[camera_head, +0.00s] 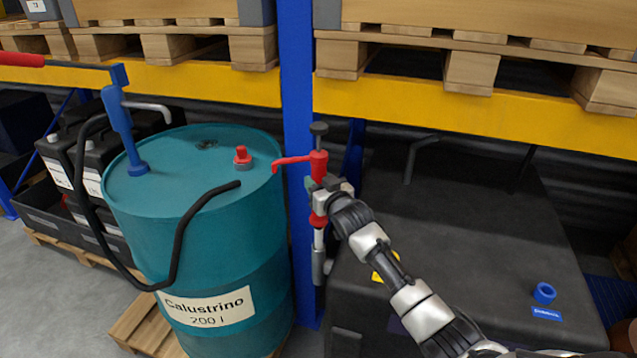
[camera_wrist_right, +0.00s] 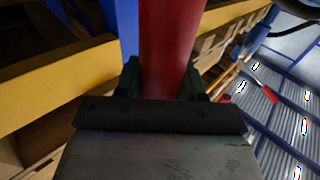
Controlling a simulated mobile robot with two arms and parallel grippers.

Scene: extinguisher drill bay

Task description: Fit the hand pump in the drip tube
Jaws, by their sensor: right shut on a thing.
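The hand pump (camera_head: 319,162) is red, with a spout pointing left and a dark knob on top. My right gripper (camera_head: 325,190) is shut around its red body and holds it roughly upright in front of the blue post. The red body also shows between the fingers in the right wrist view (camera_wrist_right: 170,45). The pump's pale lower pipe (camera_head: 319,238) points down at a grey tube (camera_head: 318,268), seemingly the drip tube, beside the post. The pipe's lower end meets the tube's top in the picture; I cannot tell whether it is inside. My left gripper is not in view.
A teal drum (camera_head: 200,240) with a blue pump (camera_head: 122,130), a red cap (camera_head: 243,155) and a black hose (camera_head: 180,235) stands left. A large black tank (camera_head: 480,230) with a blue cap (camera_head: 544,292) lies right. A yellow shelf beam (camera_head: 480,95) runs above.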

